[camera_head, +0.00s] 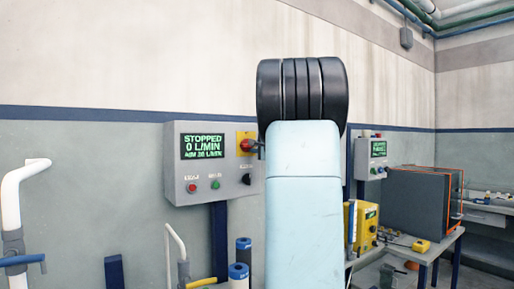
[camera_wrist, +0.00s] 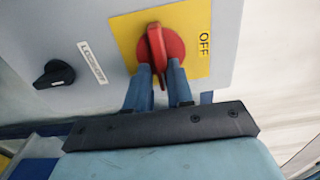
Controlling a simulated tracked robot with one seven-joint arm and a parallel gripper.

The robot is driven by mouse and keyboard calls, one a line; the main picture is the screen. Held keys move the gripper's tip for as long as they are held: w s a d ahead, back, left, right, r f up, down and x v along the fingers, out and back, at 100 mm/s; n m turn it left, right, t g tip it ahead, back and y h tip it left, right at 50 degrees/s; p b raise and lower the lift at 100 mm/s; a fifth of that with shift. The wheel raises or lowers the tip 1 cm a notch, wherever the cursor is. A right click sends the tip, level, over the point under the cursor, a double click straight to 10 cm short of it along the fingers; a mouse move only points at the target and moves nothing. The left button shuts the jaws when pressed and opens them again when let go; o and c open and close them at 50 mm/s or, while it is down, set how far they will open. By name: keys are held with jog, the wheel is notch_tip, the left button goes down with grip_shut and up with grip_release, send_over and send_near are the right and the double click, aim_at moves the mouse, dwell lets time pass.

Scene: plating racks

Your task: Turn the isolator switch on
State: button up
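The isolator switch is a red rotary knob (camera_wrist: 160,44) on a yellow plate (camera_wrist: 125,30) with an "OFF" label at its right in the wrist view. In the head view, the switch (camera_head: 245,146) is at the top right of a grey control box (camera_head: 205,170). In the wrist view, my gripper (camera_wrist: 160,78) has its two blue fingers on either side of the knob's raised handle, close against it. The handle runs nearly upright in that picture, between the fingers. The fingertips are partly hidden by the knob. My arm hides most of my gripper in the head view.
The box also has a black knob (camera_wrist: 54,73), red (camera_head: 192,188) and green (camera_head: 215,184) buttons, and a display (camera_head: 202,146) reading "STOPPED 0 L/MIN". White pipework (camera_head: 15,200) stands at the left. A bench with a yellow unit (camera_head: 362,225) and a dark box (camera_head: 415,200) is at the right.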

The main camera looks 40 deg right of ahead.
jog(key=o, duration=0.4)
jog(key=shift+s, duration=0.1)
jog(key=s, duration=1.3)
jog(key=shift+s+a, duration=0.3)
jog(key=shift+a, duration=0.05)
